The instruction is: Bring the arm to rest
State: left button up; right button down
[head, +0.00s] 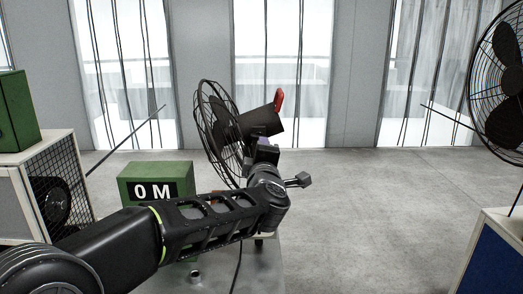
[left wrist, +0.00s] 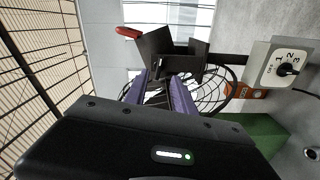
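My left arm comes in from the left in the head view and reaches the centre. Its gripper (head: 262,150) is mostly hidden behind the wrist, beside the black desk fan (head: 214,125). In the left wrist view the purple fingers (left wrist: 160,80) stand apart, with a gap between them. The dark fan motor housing (left wrist: 170,48) lies past the fingertips, and the wire cage (left wrist: 215,95) is behind. I cannot tell whether the fingers touch the fan. A red part (head: 279,98) sticks up from the housing. My right gripper is not in view.
A grey speed-switch box (left wrist: 283,66) with a black knob is at right in the wrist view. A green box marked "0 M" (head: 130,189) stands behind my arm. A mesh-fronted cabinet (head: 22,190) is at left. Another fan (head: 497,80) is at right. Open floor (head: 370,220) lies between.

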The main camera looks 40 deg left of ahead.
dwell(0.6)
pick_arm(q)
jog(key=w+d+f+m+h, duration=0.2)
jog(key=d+f+m+h, duration=0.2)
jog(key=d+f+m, duration=0.45)
jog(key=w+d+f+m+h, duration=0.3)
jog(key=d+f+h, duration=0.15)
jog(key=f, duration=0.65)
jog(key=s+d+f+m+g+h, duration=0.1)
jog(key=s+d+f+m+g, duration=0.15)
jog(key=d+f, duration=0.45)
jog(key=s+d+f+m+g+h, duration=0.2)
jog(key=s+f, duration=0.1)
jog(key=f, duration=0.8)
jog(key=s+d+f+m+g+h, duration=0.1)
jog(key=s+d+f+m+g, duration=0.1)
jog(key=s+d+f+g, duration=0.2)
jog(key=s+d+f+m+g+h, duration=0.2)
jog(key=s+d+f+g, duration=0.3)
jog(key=s+f, duration=1.6)
jog(key=s+d+m, duration=0.1)
jog(key=s+d, duration=0.4)
jog(key=shift+f, duration=0.25)
jog(key=shift+h, duration=0.25)
